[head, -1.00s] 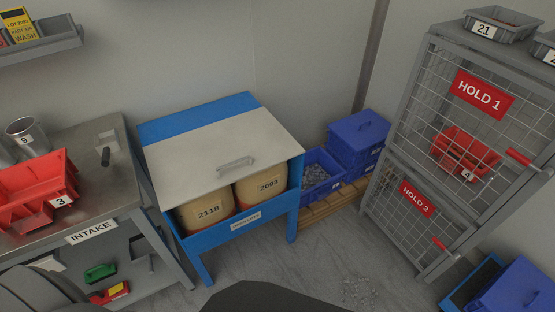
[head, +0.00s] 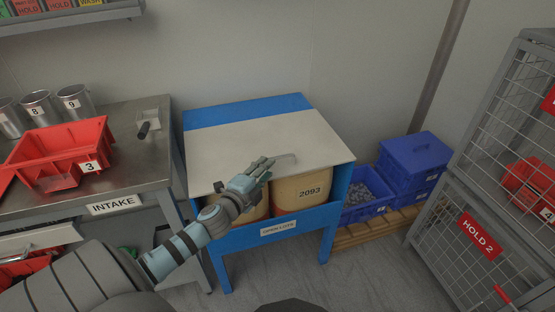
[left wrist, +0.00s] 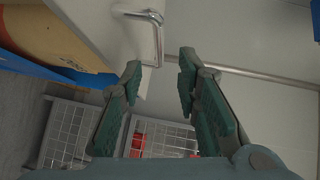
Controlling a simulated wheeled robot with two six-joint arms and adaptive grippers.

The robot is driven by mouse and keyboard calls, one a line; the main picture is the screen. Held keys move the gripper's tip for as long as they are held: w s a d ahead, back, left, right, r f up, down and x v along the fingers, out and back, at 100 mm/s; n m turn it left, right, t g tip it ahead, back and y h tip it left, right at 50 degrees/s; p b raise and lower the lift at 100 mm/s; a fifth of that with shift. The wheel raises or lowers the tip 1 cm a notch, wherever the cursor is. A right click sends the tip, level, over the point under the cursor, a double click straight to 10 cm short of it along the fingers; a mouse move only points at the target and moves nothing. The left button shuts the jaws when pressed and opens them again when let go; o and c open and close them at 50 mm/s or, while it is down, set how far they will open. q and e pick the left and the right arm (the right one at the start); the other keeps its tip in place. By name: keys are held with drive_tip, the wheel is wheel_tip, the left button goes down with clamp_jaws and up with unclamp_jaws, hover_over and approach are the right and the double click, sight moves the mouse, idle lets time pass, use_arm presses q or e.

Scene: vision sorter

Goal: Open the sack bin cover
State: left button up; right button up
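The sack bin (head: 305,222) is a blue frame with an "OPEN LOTS" label, standing right of the intake bench. Its pale sloping cover (head: 240,135) is down, and the sacks (head: 308,190) show below its front edge. The metal cover handle (head: 287,158) is partly hidden behind my left gripper (head: 265,167). In the left wrist view the handle (left wrist: 157,35) lies just beyond the tips of my left gripper (left wrist: 158,65). The two fingers are spread with nothing between them, and the handle looks apart from them. My right gripper is not in view.
The intake bench (head: 130,165) with a red tray (head: 62,146) and metal cups stands at left. Blue crates (head: 412,160) sit on a pallet at right, beside the wire hold cage (head: 470,225). Floor shows in front of the bin.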

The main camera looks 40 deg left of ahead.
sight(277, 159)
use_arm(q)
drive_tip(key=x, duration=0.8)
drive_tip(key=shift+p, duration=0.3)
drive_tip(key=shift+f, duration=0.1)
clamp_jaws()
